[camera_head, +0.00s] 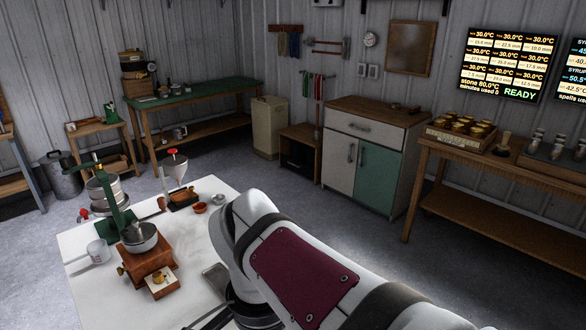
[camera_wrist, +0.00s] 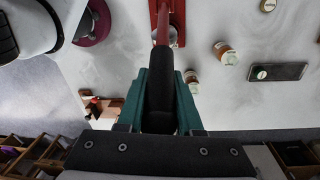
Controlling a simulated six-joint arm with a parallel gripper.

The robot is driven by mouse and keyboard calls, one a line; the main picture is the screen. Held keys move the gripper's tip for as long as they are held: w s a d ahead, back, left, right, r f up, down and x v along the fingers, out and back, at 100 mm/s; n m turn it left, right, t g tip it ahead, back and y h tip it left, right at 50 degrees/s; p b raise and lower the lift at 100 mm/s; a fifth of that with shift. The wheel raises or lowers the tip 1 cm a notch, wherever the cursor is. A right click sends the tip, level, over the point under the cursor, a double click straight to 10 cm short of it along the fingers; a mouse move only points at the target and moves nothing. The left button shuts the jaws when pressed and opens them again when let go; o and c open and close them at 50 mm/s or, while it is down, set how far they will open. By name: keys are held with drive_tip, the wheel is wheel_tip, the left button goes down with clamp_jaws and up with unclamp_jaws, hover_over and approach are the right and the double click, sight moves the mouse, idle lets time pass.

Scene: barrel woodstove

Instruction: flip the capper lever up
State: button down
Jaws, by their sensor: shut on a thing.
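The capper shows in the wrist view as a red metal body (camera_wrist: 178,20) at the top middle. Its lever (camera_wrist: 162,28) runs down from there and ends in a thick black grip (camera_wrist: 160,100). My gripper (camera_wrist: 162,78) has its teal fingers on either side of this black grip and is shut on it. The lever's exact tilt cannot be told from this view. In the head view my arm covers the gripper, and I cannot make out the capper there.
The white worktable (camera_head: 100,290) holds a wooden box grinder (camera_head: 148,262), a green-framed press (camera_head: 118,212), a funnel stand (camera_head: 180,190) and a white mug (camera_head: 98,251). In the wrist view, small jars (camera_wrist: 223,50) and a dark tray (camera_wrist: 285,72) lie right of the lever.

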drive_tip(key=s+a+t, duration=0.1)
drive_tip(key=s+a+r+h, duration=0.1)
drive_tip(key=s+a+t+h, duration=0.1)
drive_tip(key=a, duration=0.1)
drive_tip(key=shift+s+r+t, duration=0.3)
drive_tip(key=shift+s+r, duration=0.05)
drive_tip(key=shift+r, duration=0.05)
drive_tip(key=shift+s+a+r+t+h, duration=0.1)
drive_tip(key=shift+s+a+t+h, duration=0.7)
drive_tip(key=shift+s+a+h, duration=0.25)
drive_tip(key=shift+s, duration=0.15)
drive_tip(key=c, duration=0.6)
unclamp_jaws()
drive_tip(key=v, duration=1.2)
